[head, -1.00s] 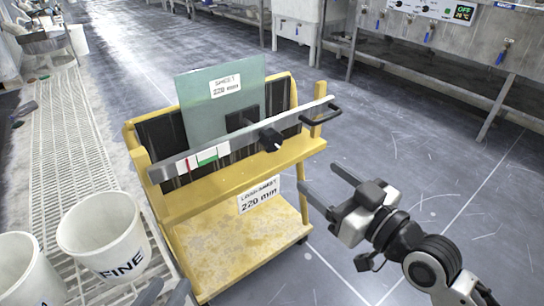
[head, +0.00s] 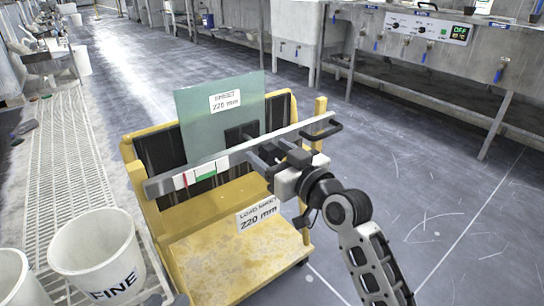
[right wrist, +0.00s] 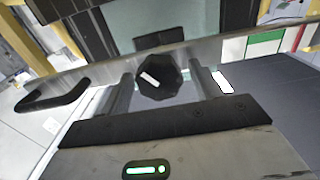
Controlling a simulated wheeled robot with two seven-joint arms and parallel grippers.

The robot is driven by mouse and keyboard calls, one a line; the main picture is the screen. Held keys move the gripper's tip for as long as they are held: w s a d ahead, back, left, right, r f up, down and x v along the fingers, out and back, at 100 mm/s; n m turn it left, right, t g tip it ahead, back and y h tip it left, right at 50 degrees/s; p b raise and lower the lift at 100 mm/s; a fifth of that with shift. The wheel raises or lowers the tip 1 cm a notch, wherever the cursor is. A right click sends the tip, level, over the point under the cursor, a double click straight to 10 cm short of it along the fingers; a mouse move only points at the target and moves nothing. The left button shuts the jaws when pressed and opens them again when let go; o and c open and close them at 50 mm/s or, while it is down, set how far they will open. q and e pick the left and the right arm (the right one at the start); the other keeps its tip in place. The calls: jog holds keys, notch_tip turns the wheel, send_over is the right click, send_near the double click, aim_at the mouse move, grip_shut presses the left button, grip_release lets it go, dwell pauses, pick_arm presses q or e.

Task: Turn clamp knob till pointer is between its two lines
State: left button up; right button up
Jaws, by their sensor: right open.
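The black clamp knob (right wrist: 160,78) with a white pointer mark sits on the grey clamp bar (head: 155,187) of the yellow cart. In the right wrist view the white mark lies toward the knob's left side. In the head view the gripper mostly hides the knob. A green-grey sheet (head: 221,118) labelled 220 mm stands behind the bar. My left gripper is not in view.
The bar carries white, red and green marks (head: 206,171) and a black handle (head: 321,129) at its right end. The yellow cart (head: 215,262) bears a 220 mm load label. White buckets (head: 97,255) stand at left on a grating. Floor to the right is open.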

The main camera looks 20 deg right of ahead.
pick_arm(q)
jog(key=shift+r, duration=0.15)
pick_arm(e)
jog(key=shift+w, duration=0.1)
